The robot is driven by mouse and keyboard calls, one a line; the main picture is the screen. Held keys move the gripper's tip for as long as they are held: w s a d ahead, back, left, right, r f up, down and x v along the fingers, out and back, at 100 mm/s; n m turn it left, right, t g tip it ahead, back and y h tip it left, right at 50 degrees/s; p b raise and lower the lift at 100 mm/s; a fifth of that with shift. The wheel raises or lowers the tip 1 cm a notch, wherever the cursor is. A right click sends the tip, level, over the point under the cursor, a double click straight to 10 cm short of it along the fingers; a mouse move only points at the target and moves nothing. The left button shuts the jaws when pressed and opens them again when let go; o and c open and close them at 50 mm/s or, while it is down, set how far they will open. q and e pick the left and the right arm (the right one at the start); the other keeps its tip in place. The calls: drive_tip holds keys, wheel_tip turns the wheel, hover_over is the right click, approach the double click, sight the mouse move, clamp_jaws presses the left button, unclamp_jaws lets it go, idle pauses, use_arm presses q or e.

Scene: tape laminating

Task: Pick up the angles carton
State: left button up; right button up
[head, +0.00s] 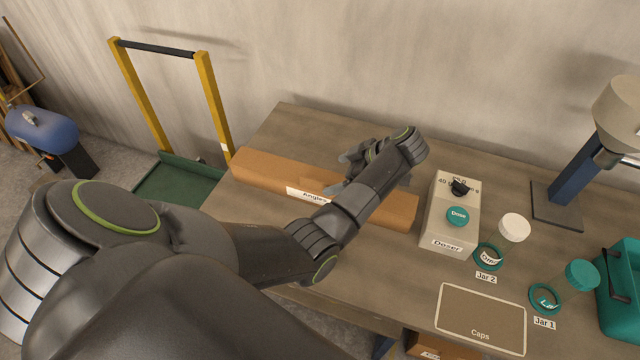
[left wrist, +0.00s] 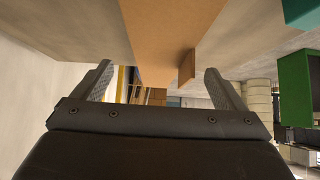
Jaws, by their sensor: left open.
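The angles carton (head: 260,172) is a long, low brown box with a white "Angles" label, lying on the table along its back left part. My left arm crosses over it and hides part of its middle. My left gripper (head: 345,172) is over or just behind the carton, its fingers pointing left in the head view. In the left wrist view, my left gripper (left wrist: 158,72) is open with nothing held between its fingers. A brown cardboard surface, likely the carton (left wrist: 165,40), runs into that view from the top. Contact cannot be told. My right gripper is not in view.
The doser box (head: 440,222) stands just right of the carton. Jar rings, a caps mat (head: 480,320) and a teal container (head: 618,290) lie farther right. A press-like stand (head: 568,180) is at the back right. A yellow-framed cart (head: 215,105) is beyond the table's left edge.

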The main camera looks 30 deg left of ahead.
sight(322, 179)
use_arm(q)
drive_tip(key=shift+x, duration=3.15)
drive_tip(key=c, duration=1.2)
drive_tip(key=shift+r, duration=0.15)
drive_tip(key=shift+c, duration=0.8)
drive_tip(key=shift+w, duration=0.1)
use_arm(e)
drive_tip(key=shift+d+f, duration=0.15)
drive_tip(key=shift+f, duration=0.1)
